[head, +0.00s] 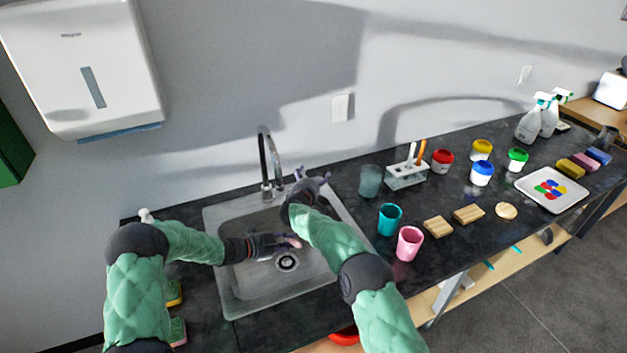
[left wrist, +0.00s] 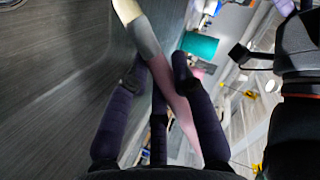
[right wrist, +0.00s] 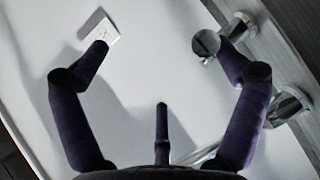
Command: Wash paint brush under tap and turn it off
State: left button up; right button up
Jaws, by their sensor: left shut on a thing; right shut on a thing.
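The chrome tap (head: 265,165) arches over the grey metal sink (head: 228,290). My left gripper (head: 283,243) is inside the sink, shut on the paint brush (left wrist: 174,92). The brush has a pink handle, a silver ferrule and pale yellow bristles at the top of the left wrist view. My right gripper (head: 315,182) is at the right of the tap. In the right wrist view its fingers stand wide apart, with one against the chrome tap handle (right wrist: 206,43). I cannot make out a water stream in any view.
A teal cup (head: 389,219), a pink cup (head: 409,243) and a glass (head: 371,181) stand right of the sink. A brush holder (head: 406,178), paint jars and wooden blocks lie further right. A paper towel dispenser (head: 85,65) hangs on the wall. Sponges (head: 176,330) lie left.

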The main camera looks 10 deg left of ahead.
notch_tip(320, 180, up, 3)
jog(key=shift+s+f, duration=0.15)
jog(key=shift+f, duration=0.05)
jog(key=shift+c, duration=1.2)
jog(key=shift+s+a, duration=0.1)
jog(key=shift+s, duration=0.2)
jog(key=shift+c, duration=1)
jog(key=s+a, duration=0.2)
jog(key=s, duration=1.1)
jog(key=shift+r, duration=0.45)
